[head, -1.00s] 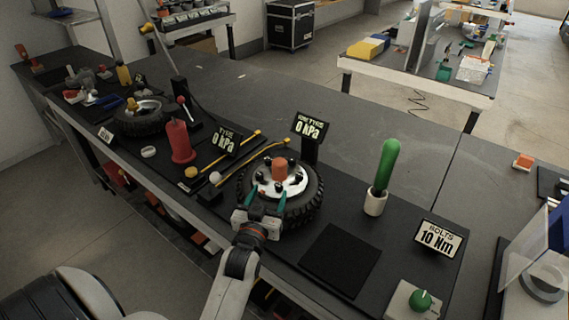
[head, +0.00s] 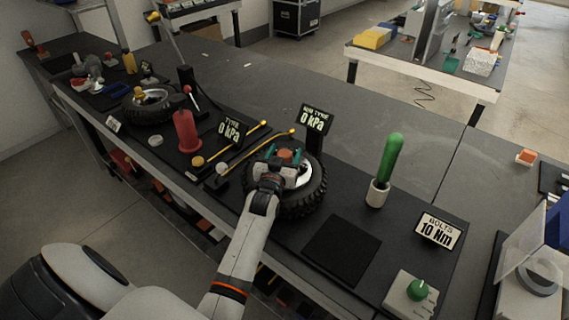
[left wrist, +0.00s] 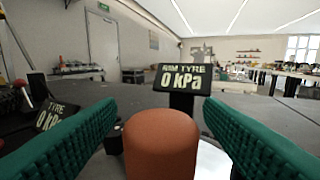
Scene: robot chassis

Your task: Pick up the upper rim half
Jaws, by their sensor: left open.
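The upper rim half (head: 304,175) is a silver disc with an orange knob (head: 285,154) at its centre. It sits in a black tyre (head: 311,199) on the bench. My left gripper (head: 283,155) is over the rim, with its teal fingers at either side of the knob. In the left wrist view the orange knob (left wrist: 160,148) stands upright between the two open fingers, with narrow gaps beside it. My gripper hides much of the rim in the head view. My right gripper is not in view.
A "RIM TYRE 0 kPa" sign (head: 315,121) stands just behind the wheel. A green-handled tool in a white cup (head: 377,193) stands right. A dark mat (head: 341,250) is clear.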

